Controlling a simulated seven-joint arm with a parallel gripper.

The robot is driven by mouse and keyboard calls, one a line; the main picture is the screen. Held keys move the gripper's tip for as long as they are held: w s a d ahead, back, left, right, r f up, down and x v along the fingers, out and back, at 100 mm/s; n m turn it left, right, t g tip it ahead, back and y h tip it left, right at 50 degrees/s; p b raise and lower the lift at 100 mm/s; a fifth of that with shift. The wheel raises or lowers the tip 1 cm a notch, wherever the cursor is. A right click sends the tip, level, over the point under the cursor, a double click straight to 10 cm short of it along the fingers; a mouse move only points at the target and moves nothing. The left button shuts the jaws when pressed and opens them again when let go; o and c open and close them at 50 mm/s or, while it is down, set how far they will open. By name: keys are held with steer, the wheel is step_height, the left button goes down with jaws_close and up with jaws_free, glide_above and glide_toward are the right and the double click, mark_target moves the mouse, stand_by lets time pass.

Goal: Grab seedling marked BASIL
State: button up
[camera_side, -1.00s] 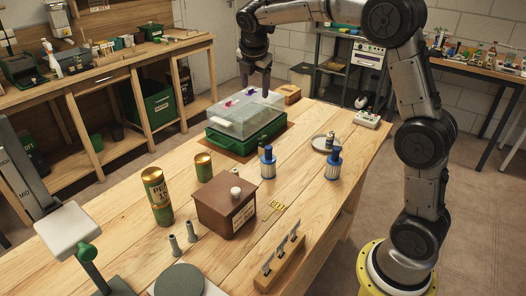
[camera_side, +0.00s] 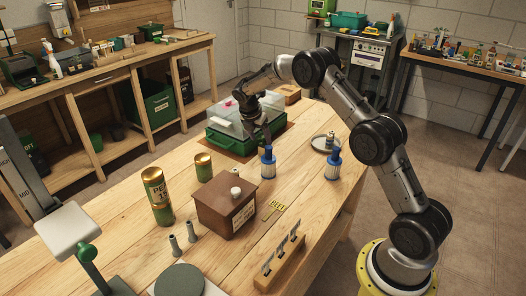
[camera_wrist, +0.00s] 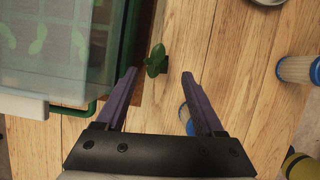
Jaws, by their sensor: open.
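A small green leafy seedling (camera_wrist: 155,58) shows in the wrist view, close beside the covered tray. It lies between and slightly beyond my fingertips, not held. I see no BASIL marking on it, and I cannot tell its height above the table. My gripper (camera_wrist: 158,76) is open and points down, with a finger to either side of the seedling's line. In the side view my gripper (camera_side: 262,138) is low at the right side of the green tray (camera_side: 229,143) with its clear lid. The seedling is not clear in the side view.
Blue-capped jars stand near my gripper, one in front (camera_side: 267,163) and one to the right (camera_side: 332,164). A round dish (camera_side: 318,145) lies behind them. A brown box (camera_side: 226,210) and a yellow label (camera_side: 279,208) are nearer the camera. Bare wood lies right of the tray.

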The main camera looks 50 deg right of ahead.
mark_target(263, 146)
steer(key=shift+x, duration=3.1)
steer(key=shift+w, duration=0.1)
jaws_close()
